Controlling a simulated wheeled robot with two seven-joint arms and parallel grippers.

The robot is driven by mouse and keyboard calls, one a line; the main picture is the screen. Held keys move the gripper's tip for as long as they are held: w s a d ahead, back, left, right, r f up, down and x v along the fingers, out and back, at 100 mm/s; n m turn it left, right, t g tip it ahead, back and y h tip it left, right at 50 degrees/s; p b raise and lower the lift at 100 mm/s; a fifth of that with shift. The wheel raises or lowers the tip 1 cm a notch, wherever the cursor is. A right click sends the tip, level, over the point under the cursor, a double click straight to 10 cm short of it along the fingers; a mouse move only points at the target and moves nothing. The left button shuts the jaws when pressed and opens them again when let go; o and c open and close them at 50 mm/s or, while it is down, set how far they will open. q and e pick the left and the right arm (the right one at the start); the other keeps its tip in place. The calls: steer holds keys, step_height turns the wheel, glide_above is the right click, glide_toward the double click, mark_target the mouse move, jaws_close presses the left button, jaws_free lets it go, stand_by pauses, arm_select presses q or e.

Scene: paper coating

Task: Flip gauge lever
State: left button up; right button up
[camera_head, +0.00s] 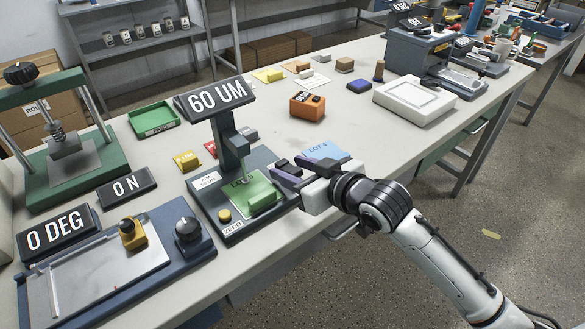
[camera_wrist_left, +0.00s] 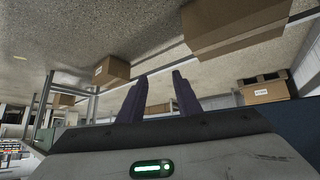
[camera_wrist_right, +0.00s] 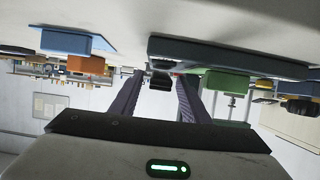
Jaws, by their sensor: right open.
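The gauge (camera_head: 228,221) has a dark blue base, an upright post and a display reading 60 UM (camera_head: 215,97). A green card (camera_head: 247,190) with a green block on it lies on the base. My right gripper (camera_head: 287,171) is at the gauge's right side, its fingers apart. In the right wrist view, a short black lever end (camera_wrist_right: 160,80) shows between or just beyond the fingertips (camera_wrist_right: 159,82); contact cannot be told. My left gripper (camera_wrist_left: 160,82) shows only in its wrist view, open and empty, away from the bench.
A blue LOT 4 card (camera_head: 327,151) lies just beyond my right gripper. A yellow block (camera_head: 187,160), an orange box (camera_head: 307,105) and a white tray (camera_head: 414,99) stand on the bench. A coating plate device (camera_head: 100,275) reading 0 DEG is at the left.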

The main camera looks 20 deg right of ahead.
steer(key=shift+w, duration=0.1)
steer(key=c, duration=1)
steer(key=shift+f, duration=0.2)
steer(key=shift+c, duration=0.3)
steer(key=t+b, duration=0.1)
steer(key=b, duration=0.2)
steer(key=f+t+y+b, duration=0.1)
steer(key=t+b, duration=0.1)
steer(key=b, duration=0.1)
steer(key=shift+s+f+t, duration=0.1)
steer(key=shift+s+t, duration=0.2)
steer(key=shift+d+t+y+b, duration=0.1)
steer(key=shift+t+y+b, duration=0.2)
steer(key=shift+t+b, duration=0.35)
steer(key=shift+r+b, duration=0.3)
arm_select(q)
steer(key=f, duration=0.1)
steer(key=w+d+f, duration=0.1)
steer(key=f, duration=0.2)
steer(key=shift+w+d+f, duration=0.15)
steer(key=shift+w+d, duration=0.05)
steer(key=shift+d, duration=0.2)
arm_select(e)
steer(key=shift+r, duration=0.1)
